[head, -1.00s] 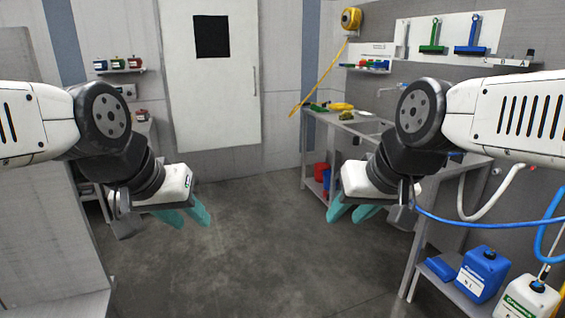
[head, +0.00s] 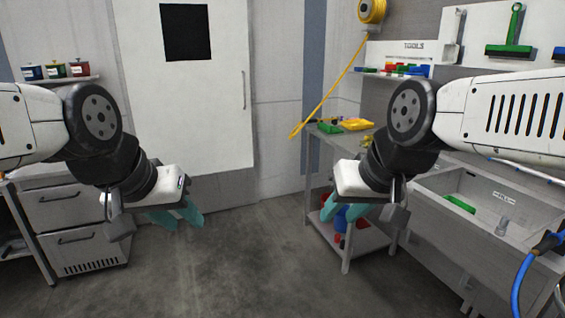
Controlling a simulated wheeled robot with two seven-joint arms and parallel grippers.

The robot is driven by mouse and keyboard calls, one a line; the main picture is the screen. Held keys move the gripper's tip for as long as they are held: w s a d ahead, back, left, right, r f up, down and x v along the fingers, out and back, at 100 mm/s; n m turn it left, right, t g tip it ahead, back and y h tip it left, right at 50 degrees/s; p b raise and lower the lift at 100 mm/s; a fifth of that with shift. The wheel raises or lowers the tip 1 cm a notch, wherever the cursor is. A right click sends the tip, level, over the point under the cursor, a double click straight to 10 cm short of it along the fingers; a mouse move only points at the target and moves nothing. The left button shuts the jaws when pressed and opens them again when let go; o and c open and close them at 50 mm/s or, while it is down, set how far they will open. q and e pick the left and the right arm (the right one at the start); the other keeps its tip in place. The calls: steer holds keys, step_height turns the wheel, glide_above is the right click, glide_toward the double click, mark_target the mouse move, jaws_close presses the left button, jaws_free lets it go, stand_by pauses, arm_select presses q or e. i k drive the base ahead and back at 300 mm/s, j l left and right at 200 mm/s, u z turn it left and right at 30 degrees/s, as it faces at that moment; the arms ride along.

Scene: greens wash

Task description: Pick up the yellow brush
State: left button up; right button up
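A yellow item (head: 357,124) lies on the far end of the counter at right of centre. It is too small to tell whether it is the yellow brush. My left gripper (head: 178,216) hangs over open floor at left of centre, its teal fingers apart and empty. My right gripper (head: 346,210) hangs in front of the counter's lower shelf, its teal fingers apart and empty. Both grippers are well short of the yellow item.
A green item (head: 329,128) lies beside the yellow one. A tools rack (head: 395,71) with small coloured items is on the wall above. A sink (head: 485,205) stands at right, a drawer cabinet (head: 75,215) at left. The middle floor is clear.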

mark_target(365, 144)
steer(key=i, duration=2.1)
steer(key=i+j+z, duration=0.15)
steer(key=i+z, duration=0.3)
steer(key=i, duration=0.15)
steer(key=i+j+z, duration=0.3)
steer(key=i+z, duration=0.15)
steer(key=i+j+z, duration=0.45)
steer(key=i+j, duration=0.15)
